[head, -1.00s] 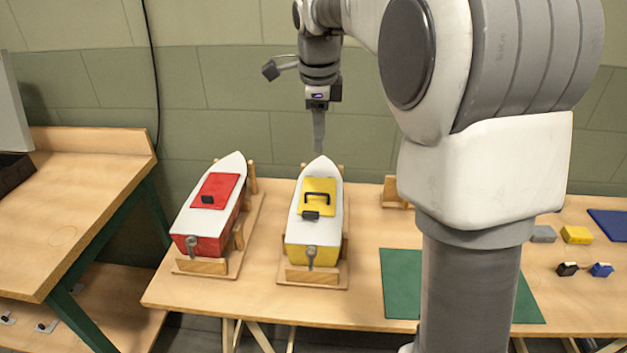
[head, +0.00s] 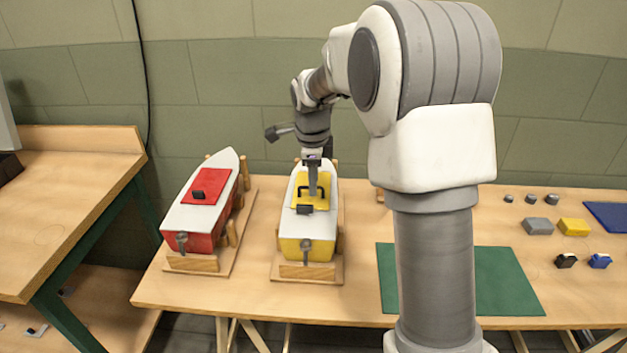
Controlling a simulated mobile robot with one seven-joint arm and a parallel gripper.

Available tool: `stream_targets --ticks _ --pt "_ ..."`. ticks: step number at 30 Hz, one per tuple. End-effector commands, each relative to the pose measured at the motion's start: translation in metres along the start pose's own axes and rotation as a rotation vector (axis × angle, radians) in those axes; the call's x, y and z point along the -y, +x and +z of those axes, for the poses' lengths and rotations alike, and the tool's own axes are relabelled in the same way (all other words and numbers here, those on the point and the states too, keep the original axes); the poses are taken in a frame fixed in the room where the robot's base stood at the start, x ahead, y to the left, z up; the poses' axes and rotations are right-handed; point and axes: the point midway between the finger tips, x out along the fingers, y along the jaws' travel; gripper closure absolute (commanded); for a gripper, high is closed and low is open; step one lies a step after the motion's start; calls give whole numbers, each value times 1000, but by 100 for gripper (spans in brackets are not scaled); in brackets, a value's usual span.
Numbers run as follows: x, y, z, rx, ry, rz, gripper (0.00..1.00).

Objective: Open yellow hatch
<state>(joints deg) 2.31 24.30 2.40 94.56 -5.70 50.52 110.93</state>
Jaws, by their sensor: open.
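The yellow hatch (head: 323,204) lies flat and shut on the white deck of the yellow boat (head: 307,250), which rests in a wooden cradle.
A red boat (head: 208,243) with a red hatch stands in its own cradle to the left. A green mat (head: 505,281) lies to the right. Small blocks, including a yellow one (head: 574,227), sit farther right. A wall closes off the back.

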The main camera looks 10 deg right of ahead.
Motion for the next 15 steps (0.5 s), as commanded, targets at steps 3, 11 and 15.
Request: stream_targets --ticks 3,11,15 --pt "0 0 0 0 0 0 59" --pt "0 0 0 0 0 0 88" --pt "0 0 0 0 0 0 100"
